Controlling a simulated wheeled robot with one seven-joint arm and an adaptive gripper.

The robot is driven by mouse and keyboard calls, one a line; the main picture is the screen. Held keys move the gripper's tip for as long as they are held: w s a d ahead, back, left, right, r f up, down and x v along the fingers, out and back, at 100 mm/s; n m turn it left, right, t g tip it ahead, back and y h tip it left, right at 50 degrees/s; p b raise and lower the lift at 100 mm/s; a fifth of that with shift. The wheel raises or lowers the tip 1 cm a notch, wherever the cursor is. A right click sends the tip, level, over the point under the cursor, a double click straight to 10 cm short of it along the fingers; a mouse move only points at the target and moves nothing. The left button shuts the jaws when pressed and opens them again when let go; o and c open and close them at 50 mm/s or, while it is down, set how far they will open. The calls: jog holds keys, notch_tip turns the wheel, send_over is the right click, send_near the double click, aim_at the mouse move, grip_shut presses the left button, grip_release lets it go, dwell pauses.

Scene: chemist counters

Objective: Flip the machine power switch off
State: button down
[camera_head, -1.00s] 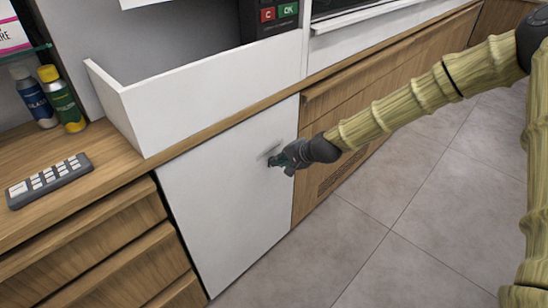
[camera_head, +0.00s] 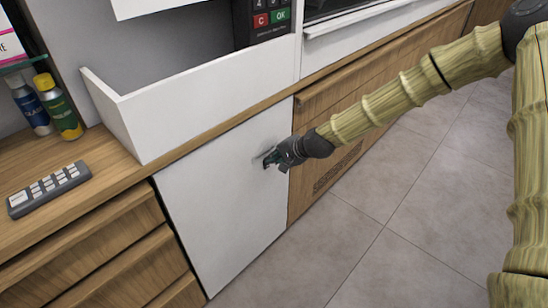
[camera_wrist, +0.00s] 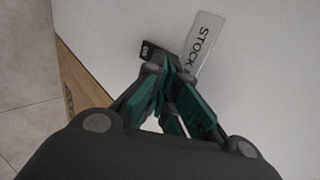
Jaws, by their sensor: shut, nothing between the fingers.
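A small black switch (camera_wrist: 148,48) with a light mark on it sits on the white panel, beside a grey label (camera_wrist: 204,42) that reads "STOCK" with its end hidden by my gripper. My gripper (camera_wrist: 166,66) is shut and empty, its fingertips at the lower right edge of the switch and over the near end of the label. Whether they touch the switch I cannot tell. In the camera_head view my gripper (camera_head: 268,161) is close to the white cabinet front (camera_head: 220,210), and the switch is not distinguishable there. Which way the switch is set I cannot make out.
A wooden counter (camera_head: 104,160) runs above the panel, with a grey keypad (camera_head: 48,188), two bottles and a white open-topped bin (camera_head: 190,110) on it. Wooden drawers (camera_head: 100,250) are at left. The grey tiled floor (camera_head: 400,230) is clear.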

jog(key=p+v, duration=0.2)
jog(key=v, duration=1.1)
jog(key=shift+s+d+f, duration=0.15)
jog(key=shift+d+f, duration=0.05)
jog(key=shift+f, duration=0.05)
dwell(0.4)
